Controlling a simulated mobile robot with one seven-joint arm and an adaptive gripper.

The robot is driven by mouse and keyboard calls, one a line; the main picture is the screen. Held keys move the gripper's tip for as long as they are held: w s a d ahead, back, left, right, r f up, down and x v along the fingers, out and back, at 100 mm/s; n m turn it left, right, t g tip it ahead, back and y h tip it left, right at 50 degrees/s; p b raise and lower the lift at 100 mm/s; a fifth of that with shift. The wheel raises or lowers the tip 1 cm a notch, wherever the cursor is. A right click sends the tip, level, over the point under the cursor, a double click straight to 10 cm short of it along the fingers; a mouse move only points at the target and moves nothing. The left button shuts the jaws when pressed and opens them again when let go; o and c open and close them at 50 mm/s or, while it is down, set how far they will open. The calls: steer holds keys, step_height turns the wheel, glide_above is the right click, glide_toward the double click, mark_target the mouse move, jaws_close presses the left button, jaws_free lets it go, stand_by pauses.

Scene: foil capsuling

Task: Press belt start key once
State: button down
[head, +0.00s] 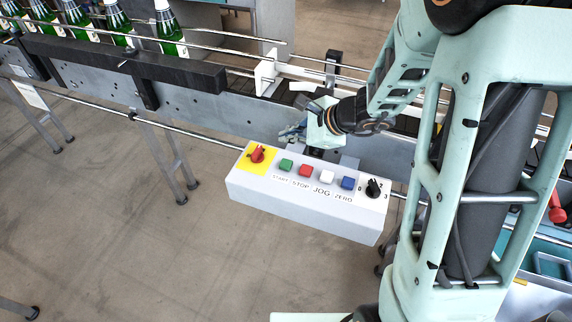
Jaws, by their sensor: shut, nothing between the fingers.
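A white control box (300,214) is mounted in front of the conveyor on a rail. The green START key (286,165) is on its sloped top, left of the red STOP key (305,170), the white JOG key (327,177) and the blue ZERO key (348,183). My gripper (288,133) is shut and empty, behind the box near the green key. It appears apart from the key; its exact height is unclear.
The conveyor (190,105) runs across behind the box, with several green bottles (168,30) standing at upper left. A white guide block (266,75) stands on the conveyor. The floor in front of the box is clear.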

steer(key=b, duration=0.4)
glide_above(288, 164)
step_height(288, 164, down, 6)
steer(key=shift+r, duration=0.25)
steer(key=shift+f+b, duration=0.8)
steer(key=shift+b, duration=0.05)
steer(key=shift+f, duration=0.2)
steer(key=shift+f+b, duration=0.25)
steer(key=shift+b, duration=0.4)
